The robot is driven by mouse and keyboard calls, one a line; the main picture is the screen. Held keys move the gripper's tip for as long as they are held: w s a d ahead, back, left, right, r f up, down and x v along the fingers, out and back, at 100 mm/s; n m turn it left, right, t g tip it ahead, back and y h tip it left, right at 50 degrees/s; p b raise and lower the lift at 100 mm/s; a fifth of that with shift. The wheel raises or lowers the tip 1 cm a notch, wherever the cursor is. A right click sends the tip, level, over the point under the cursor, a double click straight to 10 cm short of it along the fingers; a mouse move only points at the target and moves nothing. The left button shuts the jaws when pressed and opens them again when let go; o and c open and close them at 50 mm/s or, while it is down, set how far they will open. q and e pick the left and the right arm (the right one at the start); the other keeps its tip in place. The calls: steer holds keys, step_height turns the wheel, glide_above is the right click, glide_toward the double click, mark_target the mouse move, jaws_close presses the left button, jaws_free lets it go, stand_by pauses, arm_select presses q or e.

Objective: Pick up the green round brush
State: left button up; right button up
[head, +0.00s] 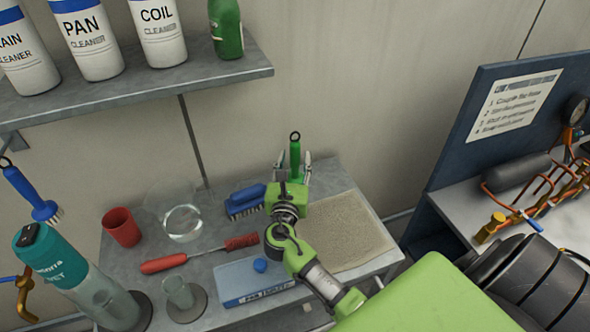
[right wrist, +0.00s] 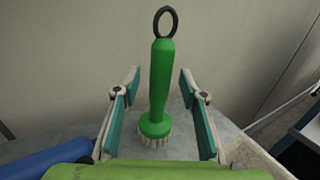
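The green round brush (right wrist: 160,88) stands upright, bristles down, on the grey bench, with a black ring at the top of its handle. In the head view its handle (head: 295,158) shows above my right gripper, which hides its lower part. My right gripper (head: 293,170) is open. In the right wrist view its two teal-padded fingers (right wrist: 160,90) stand on either side of the brush handle, with gaps on both sides. My left gripper is not in view.
A blue brush (head: 245,200) lies left of my right gripper. A red cup (head: 122,227), a glass bowl (head: 182,222), a red-handled brush (head: 165,263) and a blue box (head: 255,282) are on the bench (head: 215,258). A tan mat (head: 345,232) lies right. A bottle shelf (head: 140,88) hangs above left.

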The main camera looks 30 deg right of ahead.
mark_target(294, 144)
steer(key=shift+x, duration=1.1)
steer(key=shift+s+f, duration=0.1)
steer(key=shift+c, duration=0.4)
jaws_close()
steer(key=shift+r, duration=0.6)
steer(key=s+r, duration=0.1)
steer(key=r, duration=0.1)
steer(key=s+a+r, duration=0.1)
steer(key=r, duration=0.1)
steer(key=s+a+r, duration=0.1)
steer(key=r, duration=0.1)
steer(key=shift+s+a+r, duration=0.1)
steer(key=shift+a+r, duration=0.1)
steer(key=shift+r, duration=0.15)
steer(key=s+a+r, duration=0.5)
steer(key=s+a, duration=0.1)
steer(key=s, duration=0.2)
steer(key=shift+b, duration=0.4)
